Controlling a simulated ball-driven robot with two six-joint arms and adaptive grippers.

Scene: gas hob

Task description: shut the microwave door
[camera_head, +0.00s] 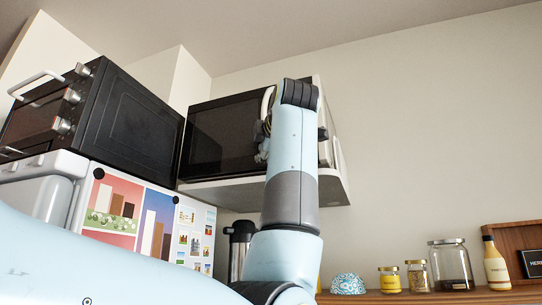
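The microwave (215,137) sits on a wall shelf at the middle of the head view. Its dark glass door faces me and looks flush or nearly flush with the body; I cannot tell whether a small gap is left. A pale curved handle (267,103) shows at the door's right side. My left arm rises from the lower left and stands in front of the microwave's right part, hiding much of it. My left gripper (264,138) is mostly hidden behind my wrist, close to the handle; contact and finger opening cannot be seen. My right gripper is not in view.
A black oven (130,125) stands on a white fridge (77,195) at left. The white shelf (335,188) juts out beneath the microwave. Below are a flask (240,240), a patterned bowl (347,284), several jars and a bottle (494,265). The wall at upper right is clear.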

